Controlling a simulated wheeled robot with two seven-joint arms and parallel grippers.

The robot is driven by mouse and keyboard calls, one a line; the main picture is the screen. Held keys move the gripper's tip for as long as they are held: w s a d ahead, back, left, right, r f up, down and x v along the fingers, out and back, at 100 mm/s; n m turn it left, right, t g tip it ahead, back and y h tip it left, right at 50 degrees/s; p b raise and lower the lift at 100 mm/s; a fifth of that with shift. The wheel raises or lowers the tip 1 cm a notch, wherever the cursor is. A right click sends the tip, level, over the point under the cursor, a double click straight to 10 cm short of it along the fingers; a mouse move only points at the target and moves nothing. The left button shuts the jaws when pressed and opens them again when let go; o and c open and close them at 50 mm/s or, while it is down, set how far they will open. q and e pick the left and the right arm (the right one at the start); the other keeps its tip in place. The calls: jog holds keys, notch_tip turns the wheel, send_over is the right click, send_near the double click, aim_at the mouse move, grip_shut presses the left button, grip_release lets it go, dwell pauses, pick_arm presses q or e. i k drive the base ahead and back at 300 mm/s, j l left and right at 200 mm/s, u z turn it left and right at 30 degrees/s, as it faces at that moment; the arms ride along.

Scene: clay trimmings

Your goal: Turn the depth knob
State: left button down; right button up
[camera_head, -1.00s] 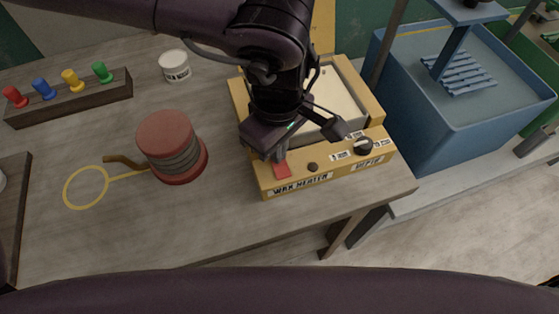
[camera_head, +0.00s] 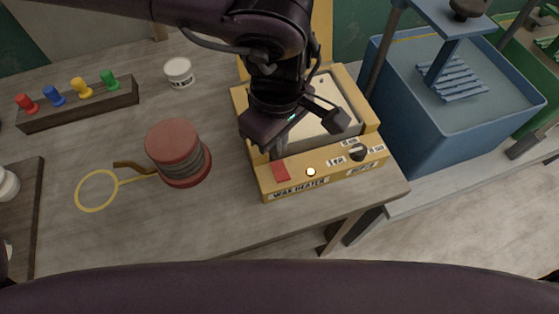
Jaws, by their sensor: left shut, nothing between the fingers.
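The depth knob (camera_head: 358,152) is a round black knob on the right part of the yellow wax heater's (camera_head: 268,187) front panel, with a label below it that seems to read DEPTH. A red switch (camera_head: 281,171) sits at the panel's left. Between them a small round lamp (camera_head: 311,172) glows pale. My left gripper (camera_head: 279,152) is shut and empty, pointing down just behind the red switch, left of and apart from the knob. I cannot tell whether it touches the switch. My left wrist hides part of the heater's tray. My right gripper is out of view.
A red-ended spool (camera_head: 174,142) and a yellow ring tool (camera_head: 97,190) lie left of the heater. A rack with coloured pegs (camera_head: 80,104) and a white jar (camera_head: 179,72) stand behind. A blue tank (camera_head: 425,125) is at the right. The table front is clear.

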aim_at(358, 153)
jog(key=k, duration=1.5)
